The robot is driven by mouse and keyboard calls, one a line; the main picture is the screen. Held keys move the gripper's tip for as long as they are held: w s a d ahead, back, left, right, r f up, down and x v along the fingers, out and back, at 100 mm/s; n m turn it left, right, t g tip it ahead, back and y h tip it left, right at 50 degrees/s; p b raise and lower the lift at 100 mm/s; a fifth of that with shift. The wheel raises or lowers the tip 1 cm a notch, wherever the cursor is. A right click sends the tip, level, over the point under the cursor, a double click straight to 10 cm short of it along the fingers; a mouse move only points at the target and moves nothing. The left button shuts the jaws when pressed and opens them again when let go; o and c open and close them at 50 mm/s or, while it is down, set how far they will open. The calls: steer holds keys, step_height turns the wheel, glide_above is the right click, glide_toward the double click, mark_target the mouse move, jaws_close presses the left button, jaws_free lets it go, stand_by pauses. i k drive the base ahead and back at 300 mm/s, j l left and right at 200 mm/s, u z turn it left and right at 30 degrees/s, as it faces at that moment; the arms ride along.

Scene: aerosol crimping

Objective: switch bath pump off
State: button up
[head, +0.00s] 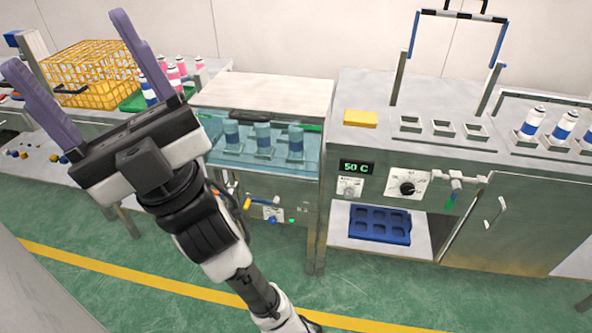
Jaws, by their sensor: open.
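My gripper (65,40) is open and empty, with two purple fingers spread wide at the upper left. It is raised in front of the benches, apart from any controls. The water bath (215,158) stands at the centre and holds blue-looking cans under clear blue water. A small pale control plate (272,213) sits on the bath's front, with a blue knob (272,220) and a small green light (292,220) beside it. The plate is too small to read, and I cannot tell which control is the pump switch. My arm passes just left of it.
A yellow lever (247,203) is left of the plate. The right bench has a 50 C display (356,167), a black dial (407,188) and a blue tray (380,224) on its lower shelf. A yellow wire basket (85,65) stands at left. The green floor in front is clear.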

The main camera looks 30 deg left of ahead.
mark_target(272, 220)
steer(key=u, duration=1)
